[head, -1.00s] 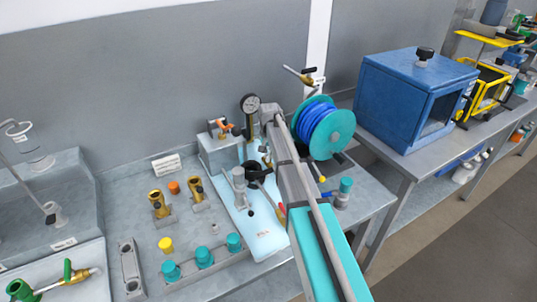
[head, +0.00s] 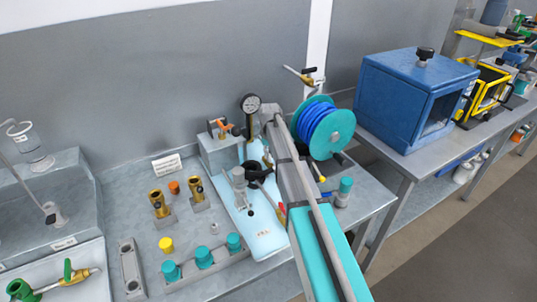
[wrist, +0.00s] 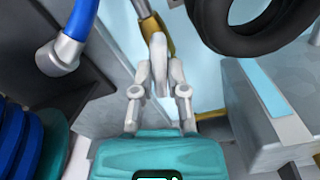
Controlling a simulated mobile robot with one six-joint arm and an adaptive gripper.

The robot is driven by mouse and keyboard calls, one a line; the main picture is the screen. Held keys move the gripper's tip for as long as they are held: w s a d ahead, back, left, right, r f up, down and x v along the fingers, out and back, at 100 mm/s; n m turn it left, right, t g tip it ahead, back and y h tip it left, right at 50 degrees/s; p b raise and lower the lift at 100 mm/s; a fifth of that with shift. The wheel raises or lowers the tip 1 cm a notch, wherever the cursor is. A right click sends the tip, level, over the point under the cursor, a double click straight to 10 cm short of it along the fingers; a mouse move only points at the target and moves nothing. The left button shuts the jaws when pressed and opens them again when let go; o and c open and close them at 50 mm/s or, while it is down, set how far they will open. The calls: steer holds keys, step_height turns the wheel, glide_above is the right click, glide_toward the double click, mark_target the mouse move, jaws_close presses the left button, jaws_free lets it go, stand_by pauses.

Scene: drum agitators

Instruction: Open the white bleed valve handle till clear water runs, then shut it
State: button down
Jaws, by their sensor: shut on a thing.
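The white bleed valve handle (wrist: 158,58) stands in the upper middle of the wrist view, below a brass-coloured fitting (wrist: 151,22). My gripper (wrist: 159,90) has its two grey fingers on either side of the handle's lower end and is shut on it. In the head view my arm covers the gripper and the handle. I see no running water in either view; the outlet cannot be made out.
A black ring (wrist: 250,40) is close on the right in the wrist view, a blue hose (wrist: 70,45) on the left. In the head view a teal hose reel (head: 340,130) is right of my arm, a pressure gauge (head: 250,104) behind. Brass fittings (head: 158,203) stand left.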

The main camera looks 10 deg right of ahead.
steer(key=c, duration=0.7)
jaws_free()
steer(key=shift+o, duration=0.2)
step_height(320, 180, up, 14)
steer(key=w+p, duration=0.1)
steer(key=p, duration=1.2)
steer(key=shift+w+f+p, duration=0.15)
steer(key=shift+w+p, duration=0.05)
steer(key=shift+p, duration=0.15)
steer(key=shift+f, duration=0.15)
step_height(320, 180, down, 14)
steer(key=b, duration=1.3)
steer(key=shift+r+b, duration=0.25)
steer(key=shift+b, duration=0.15)
